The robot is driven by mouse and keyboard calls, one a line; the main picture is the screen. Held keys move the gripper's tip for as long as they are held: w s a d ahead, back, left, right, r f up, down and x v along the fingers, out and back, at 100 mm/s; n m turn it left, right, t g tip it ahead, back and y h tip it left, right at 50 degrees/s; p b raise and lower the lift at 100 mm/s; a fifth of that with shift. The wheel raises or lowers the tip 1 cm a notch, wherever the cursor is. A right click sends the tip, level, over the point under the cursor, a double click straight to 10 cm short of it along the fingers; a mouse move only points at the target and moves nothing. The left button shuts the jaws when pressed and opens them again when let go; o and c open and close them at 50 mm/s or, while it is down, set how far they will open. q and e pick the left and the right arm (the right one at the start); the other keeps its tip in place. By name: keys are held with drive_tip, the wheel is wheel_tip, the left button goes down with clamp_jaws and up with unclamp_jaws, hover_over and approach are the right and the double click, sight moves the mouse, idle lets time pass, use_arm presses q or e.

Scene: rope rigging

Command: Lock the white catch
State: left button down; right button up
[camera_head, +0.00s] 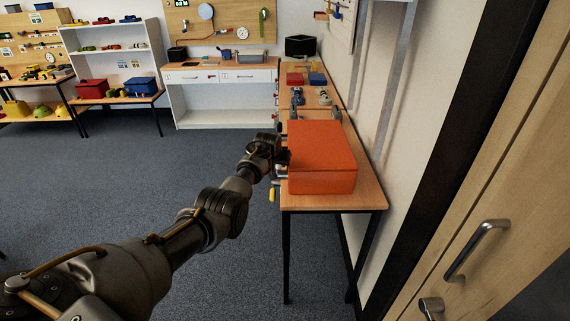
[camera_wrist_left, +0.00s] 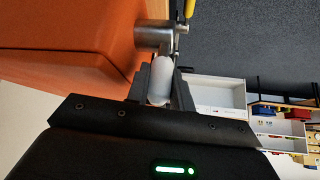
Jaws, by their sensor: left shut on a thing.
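The white catch (camera_wrist_left: 161,74) shows in the left wrist view as a rounded white piece beside a metal cylinder (camera_wrist_left: 153,38), next to the orange box (camera_wrist_left: 75,38). My left gripper (camera_wrist_left: 160,92) is shut on the white catch, with a dark finger on each side of it. In the head view my left gripper (camera_head: 281,157) is at the left side of the orange box (camera_head: 322,157), and the catch is hidden there. My right gripper is not in view.
The box stands on a narrow wooden bench (camera_head: 368,196) along the right wall. Tools (camera_head: 297,97) and a red bin (camera_head: 295,79) lie farther back on it. A yellow handle (camera_head: 272,194) hangs at its left edge. Open carpet (camera_head: 120,190) lies left.

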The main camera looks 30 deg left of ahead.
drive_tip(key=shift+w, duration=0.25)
use_arm(q)
drive_tip(key=c, duration=1.5)
unclamp_jaws()
drive_tip(key=shift+w+f, duration=0.1)
drive_tip(key=shift+p+v, duration=0.3)
drive_tip(key=shift+v, duration=0.5)
drive_tip(key=b+v, duration=0.1)
drive_tip(key=v, duration=0.8)
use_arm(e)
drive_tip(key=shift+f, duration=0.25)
